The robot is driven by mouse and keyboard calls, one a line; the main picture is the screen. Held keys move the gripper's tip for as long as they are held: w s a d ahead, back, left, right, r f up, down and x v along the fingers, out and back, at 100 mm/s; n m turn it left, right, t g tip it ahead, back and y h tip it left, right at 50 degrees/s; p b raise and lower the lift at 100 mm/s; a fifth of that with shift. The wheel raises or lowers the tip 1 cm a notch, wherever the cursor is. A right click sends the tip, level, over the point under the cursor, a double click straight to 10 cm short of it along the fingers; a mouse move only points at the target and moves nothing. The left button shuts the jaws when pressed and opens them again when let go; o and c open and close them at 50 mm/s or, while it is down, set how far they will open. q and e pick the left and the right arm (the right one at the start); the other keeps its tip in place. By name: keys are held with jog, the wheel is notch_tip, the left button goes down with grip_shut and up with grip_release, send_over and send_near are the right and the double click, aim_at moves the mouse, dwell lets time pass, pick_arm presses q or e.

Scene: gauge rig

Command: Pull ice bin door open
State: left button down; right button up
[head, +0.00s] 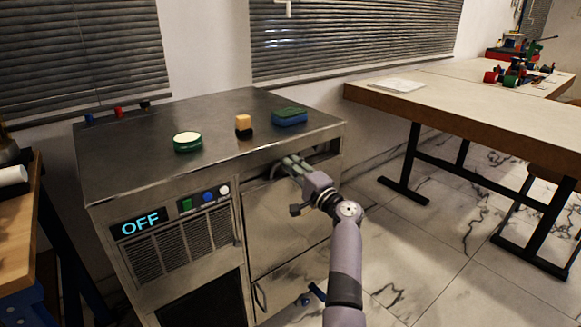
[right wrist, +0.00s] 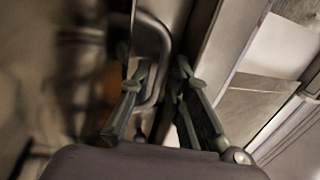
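The steel ice machine (head: 240,120) stands in the middle of the head view. Its ice bin door (head: 285,225) is the plain metal panel at the front right. A dark gap shows along the top of the panel. My right gripper (head: 290,165) is at the top of this panel and hides part of it. In the right wrist view, a curved metal handle (right wrist: 163,45) lies at the fingers (right wrist: 160,85). The fingers are apart, with the handle's right bar between them; contact cannot be made out. My left gripper is not in view.
The display (head: 140,224) reads OFF. A worktable (head: 470,100) stands right. The marble floor (head: 420,260) between is mostly clear.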

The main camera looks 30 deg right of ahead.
jog(key=shift+c, duration=0.3)
grip_shut()
dwell(0.5)
